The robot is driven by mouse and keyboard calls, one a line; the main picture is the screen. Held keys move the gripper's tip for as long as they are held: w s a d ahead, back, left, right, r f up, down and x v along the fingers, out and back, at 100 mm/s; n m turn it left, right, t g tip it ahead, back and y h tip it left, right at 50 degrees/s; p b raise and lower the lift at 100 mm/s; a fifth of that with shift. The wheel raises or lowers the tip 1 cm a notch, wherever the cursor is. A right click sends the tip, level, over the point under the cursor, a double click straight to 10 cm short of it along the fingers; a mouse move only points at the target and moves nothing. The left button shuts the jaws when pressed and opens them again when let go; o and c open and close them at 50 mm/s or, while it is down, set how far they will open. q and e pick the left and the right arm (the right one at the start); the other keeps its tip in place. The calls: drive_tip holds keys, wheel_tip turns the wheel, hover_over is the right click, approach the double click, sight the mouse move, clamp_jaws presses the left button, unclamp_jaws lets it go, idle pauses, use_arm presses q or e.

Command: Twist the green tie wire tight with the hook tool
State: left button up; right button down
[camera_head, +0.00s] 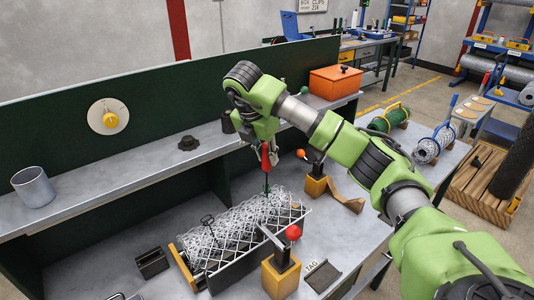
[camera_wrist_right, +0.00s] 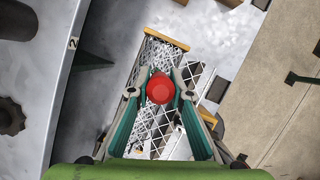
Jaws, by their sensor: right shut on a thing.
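My right gripper (camera_head: 268,150) points down over the far end of the wire mesh roll and is shut on the hook tool. The hook tool has a red handle (camera_head: 266,158) and a thin dark shaft that reaches down to the mesh. In the right wrist view, the round red handle end (camera_wrist_right: 160,88) sits between the two fingers. The chain-link mesh roll (camera_head: 225,232) lies in a dark cradle on the bench; it also shows in the right wrist view (camera_wrist_right: 150,65). I cannot make out the green tie wire clearly at the tool's tip. My left gripper is out of view.
Two yellow clamp blocks, a near one (camera_head: 281,277) with a red knob and a far one (camera_head: 316,186), stand beside the roll. A black open box (camera_head: 152,262) is at left. A raised shelf (camera_head: 90,192) with a grey cup (camera_head: 33,187) runs behind.

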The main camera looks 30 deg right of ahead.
sight(266, 144)
drive_tip(key=shift+a+r+m, duration=0.1)
drive_tip(key=shift+m, duration=0.5)
drive_tip(key=shift+w+f+n+b, duration=0.1)
drive_tip(key=shift+f+n+b, duration=0.1)
drive_tip(key=shift+n+b, duration=0.35)
wheel_tip(266, 144, up, 4)
drive_tip(key=shift+f+n+p, duration=0.25)
drive_tip(key=shift+n+p, duration=0.1)
drive_tip(key=shift+p, duration=0.9)
drive_tip(key=shift+r+p, duration=0.3)
drive_tip(key=shift+r, duration=0.25)
drive_tip(key=shift+f, duration=0.1)
